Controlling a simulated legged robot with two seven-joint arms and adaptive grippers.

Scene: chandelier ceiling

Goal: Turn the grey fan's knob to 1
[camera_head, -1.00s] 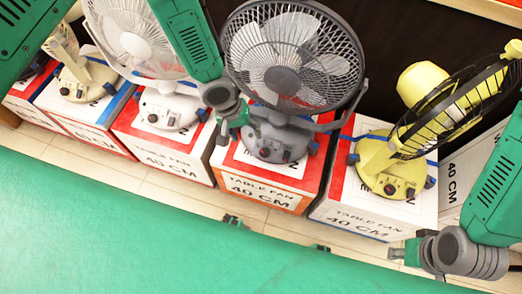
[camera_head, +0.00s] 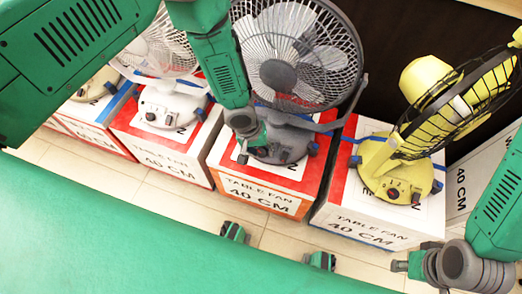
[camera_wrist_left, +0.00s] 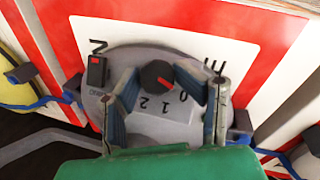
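The grey fan (camera_head: 292,52) stands on an orange-and-white box, its grey base (camera_head: 292,145) partly hidden by my left arm. My left gripper (camera_head: 250,152) is at the front of that base. In the left wrist view the dark round knob (camera_wrist_left: 158,74) with a red pointer line sits on the grey panel, beside the numbers 0, 1 and 2. The pointer appears directed toward 0. My left gripper (camera_wrist_left: 156,84) is open, one blue-padded finger on each side of the knob, with gaps. My right gripper (camera_head: 398,266) is low at the right, away from the fan; its fingers are unclear.
A white fan (camera_head: 165,105) stands to the left and a yellow fan (camera_head: 395,170) to the right, each on a box. A red rocker switch (camera_wrist_left: 97,72) is left of the knob. My green body fills the lower left. Pale floor tiles (camera_head: 270,240) lie in front.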

